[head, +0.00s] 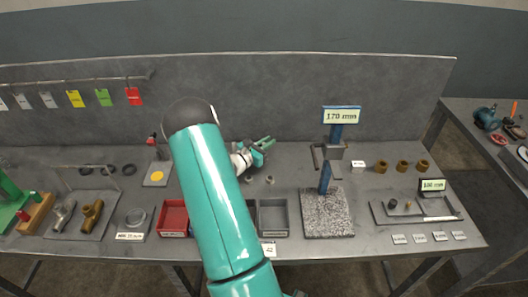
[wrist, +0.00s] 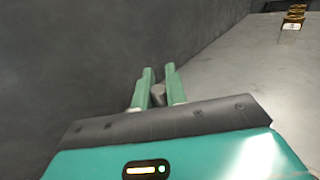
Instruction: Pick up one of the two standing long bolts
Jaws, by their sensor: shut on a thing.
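My gripper (head: 264,143) is above the back of the bench, left of the blue height stand, with its green fingers pointing right. In the wrist view, my gripper (wrist: 159,70) has its two green fingers shut on a small grey cylindrical piece, which looks like a long bolt (wrist: 158,92). Only part of it shows between the fingers, and I cannot make it out in the head view. Two small grey pieces (head: 270,180) stand on the bench below the gripper; they are too small to tell whether they are bolts.
A red bin (head: 173,212) and a grey bin (head: 273,213) sit at the front, partly behind my arm. The blue stand with a 170 mm sign (head: 341,115) rises to the right. Brass rings (head: 402,166) stand farther right. The grey back panel (head: 270,90) is close behind.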

